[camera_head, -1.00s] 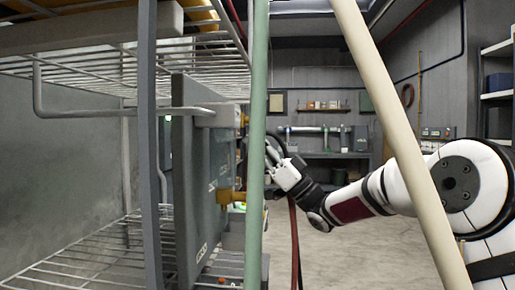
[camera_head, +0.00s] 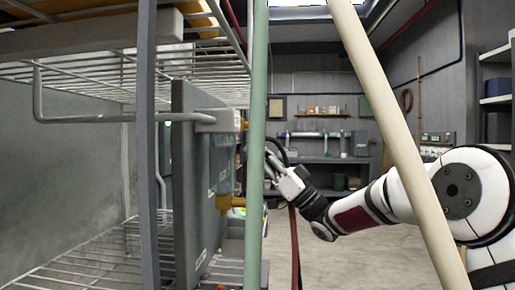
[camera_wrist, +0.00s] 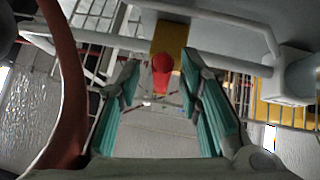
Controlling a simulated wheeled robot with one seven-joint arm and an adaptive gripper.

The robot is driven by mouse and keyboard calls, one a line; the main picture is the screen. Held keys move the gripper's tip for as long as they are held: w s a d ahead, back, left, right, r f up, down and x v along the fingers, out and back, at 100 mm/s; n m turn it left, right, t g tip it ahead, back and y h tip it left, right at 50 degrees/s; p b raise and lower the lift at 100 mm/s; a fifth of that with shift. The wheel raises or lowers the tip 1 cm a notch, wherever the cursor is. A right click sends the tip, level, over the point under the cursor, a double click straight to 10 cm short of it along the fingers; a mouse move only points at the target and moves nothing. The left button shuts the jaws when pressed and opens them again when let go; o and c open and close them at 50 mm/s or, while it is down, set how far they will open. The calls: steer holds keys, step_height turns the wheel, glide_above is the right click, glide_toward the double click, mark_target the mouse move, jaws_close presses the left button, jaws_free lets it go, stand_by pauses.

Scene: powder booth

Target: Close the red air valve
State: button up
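A red rounded knob (camera_wrist: 162,64) with a short red stem shows in the wrist view against a yellow plate (camera_wrist: 169,38). It looks like the red air valve's handle. My gripper (camera_wrist: 161,82) has its two teal-lined fingers spread apart, with the knob appearing in the gap near the tips. I cannot tell how far ahead of the fingertips it is. In the head view my gripper (camera_head: 277,168) is beside the grey cabinet (camera_head: 190,180), just right of the green post. The valve cannot be made out there.
A green post (camera_head: 256,150) and a cream pole (camera_head: 390,110) cross the head view in front of my arm. Wire shelves (camera_head: 100,255) surround the cabinet. A red hose (camera_wrist: 68,85) curves close to the gripper's left in the wrist view.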

steer(key=v, duration=1.1)
